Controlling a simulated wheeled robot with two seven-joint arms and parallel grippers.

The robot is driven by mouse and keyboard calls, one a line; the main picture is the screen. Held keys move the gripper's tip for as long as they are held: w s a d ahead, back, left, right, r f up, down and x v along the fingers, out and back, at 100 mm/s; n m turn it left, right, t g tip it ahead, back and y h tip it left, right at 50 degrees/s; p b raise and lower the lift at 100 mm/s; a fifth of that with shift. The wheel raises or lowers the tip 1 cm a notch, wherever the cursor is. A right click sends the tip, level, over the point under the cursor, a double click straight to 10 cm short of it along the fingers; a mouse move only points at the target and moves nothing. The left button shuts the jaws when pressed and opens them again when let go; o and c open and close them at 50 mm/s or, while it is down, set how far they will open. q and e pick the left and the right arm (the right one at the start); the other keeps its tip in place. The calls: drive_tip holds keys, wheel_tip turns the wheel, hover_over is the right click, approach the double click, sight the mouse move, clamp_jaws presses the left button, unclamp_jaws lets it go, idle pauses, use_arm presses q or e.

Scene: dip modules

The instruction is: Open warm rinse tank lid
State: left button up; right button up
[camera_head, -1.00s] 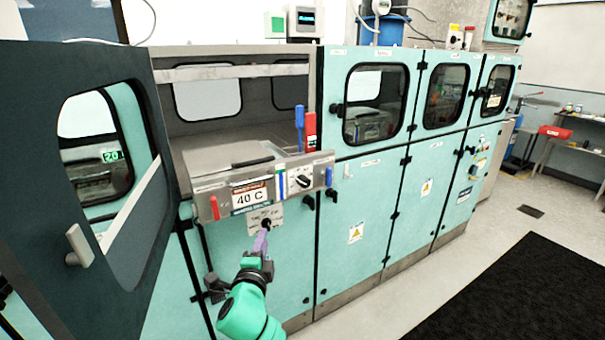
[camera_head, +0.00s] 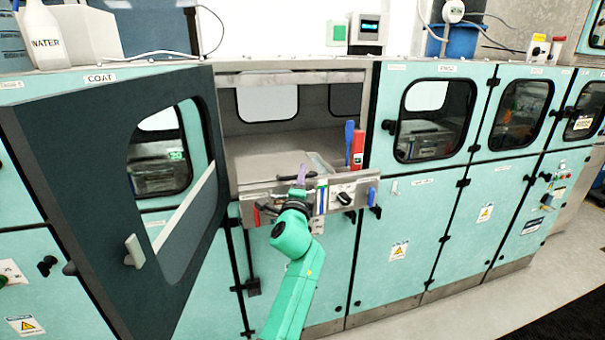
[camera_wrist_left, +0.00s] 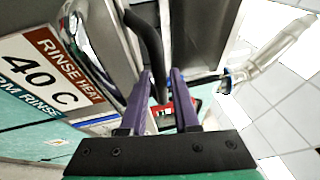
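The warm rinse tank lid (camera_head: 262,166) is a flat grey steel plate lying inside the open cabinet bay. Its black handle (camera_wrist_left: 150,42) shows in the left wrist view as a dark bar running toward the space between my fingers. My left gripper (camera_head: 303,172) is at the bay's front edge, over the control panel, with purple fingers pointing in toward the lid. In the wrist view the fingers (camera_wrist_left: 163,74) stand apart with nothing clearly clamped. Whether they touch the handle I cannot tell. In the head view my gripper partly hides the handle. My right gripper is out of view.
The dark cabinet door (camera_head: 75,150) stands open at left. A "RINSE HEAT 40 C" sign (camera_wrist_left: 45,75) is close beside my gripper. A blue tool (camera_head: 349,143) and a red one (camera_head: 358,148) stand upright at the bay's right. Closed teal cabinets continue rightward.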

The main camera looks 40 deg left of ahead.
use_arm(q)
drive_tip(key=shift+s+a, duration=0.1)
drive_tip(key=shift+a, duration=0.1)
drive_tip(key=shift+d, duration=0.15)
clamp_jaws()
idle(1.2)
